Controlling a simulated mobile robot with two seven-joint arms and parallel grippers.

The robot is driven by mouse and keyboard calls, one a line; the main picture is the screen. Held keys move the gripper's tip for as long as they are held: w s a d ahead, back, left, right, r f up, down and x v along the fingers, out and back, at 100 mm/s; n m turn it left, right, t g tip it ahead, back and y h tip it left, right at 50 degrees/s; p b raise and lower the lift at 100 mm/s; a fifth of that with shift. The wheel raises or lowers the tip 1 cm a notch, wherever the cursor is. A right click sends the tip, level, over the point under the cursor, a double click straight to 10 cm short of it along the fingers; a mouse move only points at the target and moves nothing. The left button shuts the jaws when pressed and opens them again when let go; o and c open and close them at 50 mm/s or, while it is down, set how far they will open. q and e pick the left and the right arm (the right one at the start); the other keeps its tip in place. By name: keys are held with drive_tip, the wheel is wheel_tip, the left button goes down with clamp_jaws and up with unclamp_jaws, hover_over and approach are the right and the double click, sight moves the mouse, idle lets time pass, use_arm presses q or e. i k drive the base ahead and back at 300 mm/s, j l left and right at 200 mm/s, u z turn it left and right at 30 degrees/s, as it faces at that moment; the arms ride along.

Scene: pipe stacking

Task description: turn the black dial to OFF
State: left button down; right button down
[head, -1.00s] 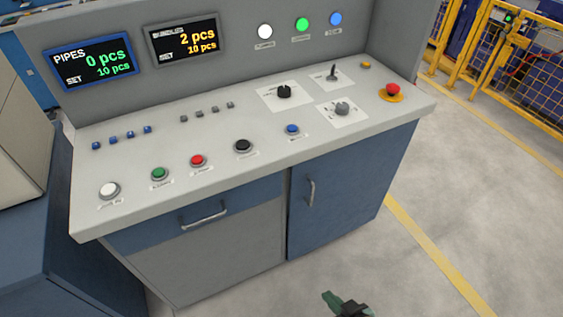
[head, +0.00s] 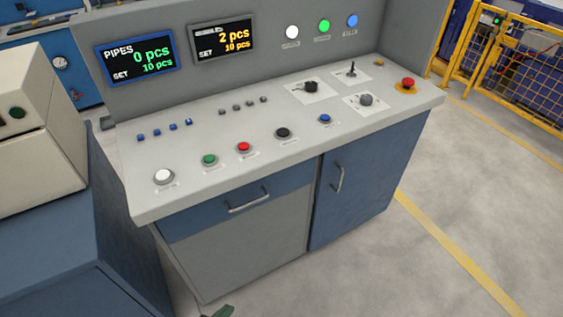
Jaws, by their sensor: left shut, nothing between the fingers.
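The black dial (head: 311,86) sits on a white label plate on the sloped grey console top, right of its middle. The lettering around it is too small to read, so I cannot tell its setting. My right gripper is not in view.
A grey dial (head: 366,99), a toggle lever (head: 351,69) and a red emergency button (head: 408,83) are near the dial. A row of push buttons, including a black one (head: 283,133), runs along the front. A beige machine (head: 35,130) stands left; open floor (head: 430,270) lies right.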

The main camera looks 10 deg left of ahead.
sight(311, 86)
drive_tip(key=k+j+z, duration=0.15)
drive_tip(key=j, duration=0.25)
drive_tip(key=k+j+z, duration=0.1)
drive_tip(key=k+j, duration=0.85)
drive_tip(key=j, duration=0.2)
drive_tip(key=u, duration=0.4)
drive_tip(key=i+l+u, duration=0.15)
drive_tip(key=l+u, duration=0.65)
drive_tip(key=i+l+u, duration=0.1)
drive_tip(key=l+u, duration=0.3)
drive_tip(key=l, duration=0.5)
drive_tip(key=l+u, duration=0.1)
drive_tip(key=l, duration=0.55)
drive_tip(key=k+l, duration=0.1)
drive_tip(key=l, duration=0.5)
drive_tip(key=l+u, duration=0.15)
drive_tip(key=l, duration=0.5)
drive_tip(key=k, duration=0.05)
